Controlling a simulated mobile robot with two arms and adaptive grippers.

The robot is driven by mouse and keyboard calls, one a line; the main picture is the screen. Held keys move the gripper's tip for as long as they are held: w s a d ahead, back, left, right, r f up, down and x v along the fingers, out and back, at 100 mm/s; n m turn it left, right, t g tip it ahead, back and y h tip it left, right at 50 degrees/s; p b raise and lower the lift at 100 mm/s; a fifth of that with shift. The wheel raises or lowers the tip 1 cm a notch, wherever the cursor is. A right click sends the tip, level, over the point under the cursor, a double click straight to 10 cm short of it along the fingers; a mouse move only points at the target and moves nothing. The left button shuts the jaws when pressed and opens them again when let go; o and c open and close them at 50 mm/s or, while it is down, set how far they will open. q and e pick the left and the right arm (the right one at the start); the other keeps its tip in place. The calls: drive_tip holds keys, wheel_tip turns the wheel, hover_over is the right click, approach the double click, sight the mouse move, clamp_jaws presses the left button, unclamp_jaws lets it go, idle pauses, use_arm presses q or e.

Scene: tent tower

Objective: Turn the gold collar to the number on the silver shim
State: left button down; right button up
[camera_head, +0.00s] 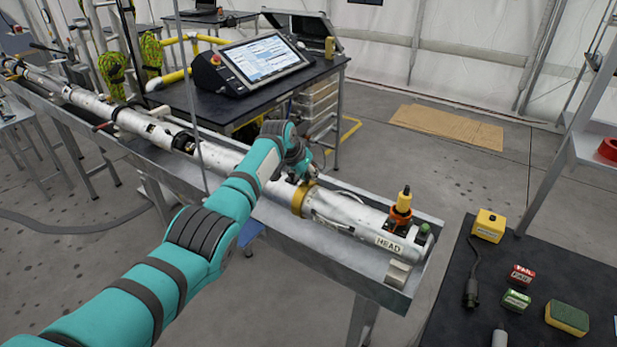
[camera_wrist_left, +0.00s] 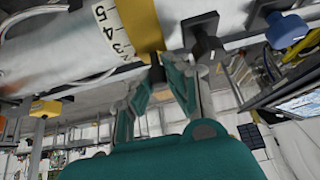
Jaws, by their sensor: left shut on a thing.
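The gold collar (camera_head: 299,200) is a ring around the long silver-white cylinder (camera_head: 345,214) lying in a grey trough. In the left wrist view the collar (camera_wrist_left: 140,25) sits beside a white scale band (camera_wrist_left: 112,30) with black digits; 3, 4 and 5 can be read. My left gripper (camera_head: 309,180) is at the collar's far upper side. I cannot make out the silver shim in either view. My right gripper is not in view.
The cylinder's near end has a HEAD label (camera_head: 388,245) and an orange fitting (camera_head: 401,212). A dark table (camera_head: 455,320) at right holds a yellow box (camera_head: 488,226), small boxes and a sponge. A tilted screen (camera_head: 265,60) stands behind the arm. A black clamp (camera_wrist_left: 205,40) is close to the fingers.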

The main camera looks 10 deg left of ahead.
use_arm(q)
drive_tip(key=shift+w+d+f+g+b, duration=0.1)
drive_tip(key=shift+w+f+g+b, duration=0.1)
drive_tip(key=shift+f+g+b, duration=0.15)
idle(0.4)
drive_tip(key=c, duration=1.4)
unclamp_jaws()
drive_tip(key=shift+o, duration=0.7)
drive_tip(key=shift+r, duration=0.15)
drive_tip(key=shift+s+r, duration=0.1)
drive_tip(key=shift+r, duration=0.4)
drive_tip(key=v, duration=0.7)
drive_tip(key=shift+s+d+f, duration=0.1)
